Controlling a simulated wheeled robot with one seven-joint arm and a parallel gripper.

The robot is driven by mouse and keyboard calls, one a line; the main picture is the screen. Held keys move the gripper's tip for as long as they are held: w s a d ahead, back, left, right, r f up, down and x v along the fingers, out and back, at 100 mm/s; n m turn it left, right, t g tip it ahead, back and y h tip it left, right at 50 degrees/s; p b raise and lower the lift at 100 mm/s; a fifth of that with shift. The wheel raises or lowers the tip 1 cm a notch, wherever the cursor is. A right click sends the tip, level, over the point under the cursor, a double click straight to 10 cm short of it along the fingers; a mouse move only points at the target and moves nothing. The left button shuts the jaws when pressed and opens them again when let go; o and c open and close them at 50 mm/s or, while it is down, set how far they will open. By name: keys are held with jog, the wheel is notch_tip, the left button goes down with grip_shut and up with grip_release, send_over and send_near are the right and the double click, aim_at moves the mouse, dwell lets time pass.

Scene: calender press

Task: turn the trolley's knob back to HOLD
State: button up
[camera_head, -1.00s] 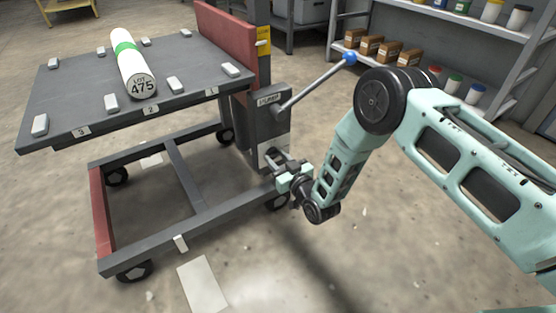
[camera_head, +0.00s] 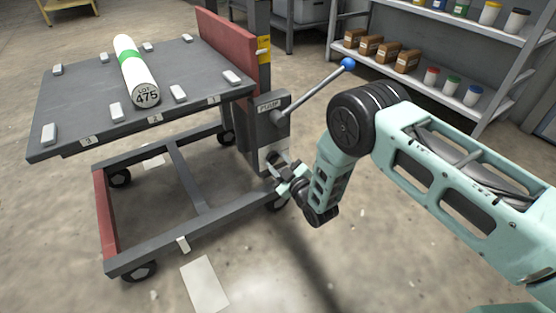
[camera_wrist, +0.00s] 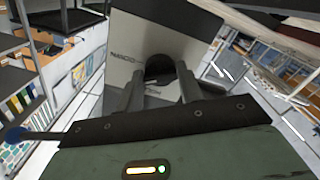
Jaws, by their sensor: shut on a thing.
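The trolley (camera_head: 190,224) stands at left, with a grey deck and dark frame. Its column (camera_head: 272,124) carries a PUMP label and a lever. My gripper (camera_head: 279,165) is at the lower part of this column, on its pale plate. In the wrist view my gripper (camera_wrist: 159,84) has both fingers around a dark round knob (camera_wrist: 158,67) and is shut on it. The plate behind the knob (camera_wrist: 125,58) has lettering that I cannot read fully. The fingers hide the knob's sides, and I cannot tell which mark it points at.
The pump lever's blue ball (camera_head: 348,64) sticks out above my arm. A white roll (camera_head: 135,70) marked LOT 475 lies on the deck among several white blocks. A shelf rack (camera_head: 460,60) with boxes and jars stands at back right. The floor in front is mostly clear.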

jog(key=n+p, duration=0.3)
jog(key=n, duration=0.8)
jog(key=shift+d, duration=0.1)
jog(key=shift+n, duration=0.3)
dwell(0.3)
jog(key=o, duration=1)
jog(key=p+v, duration=0.6)
jog(key=v, duration=1.1)
jog(key=shift+s+d, duration=0.2)
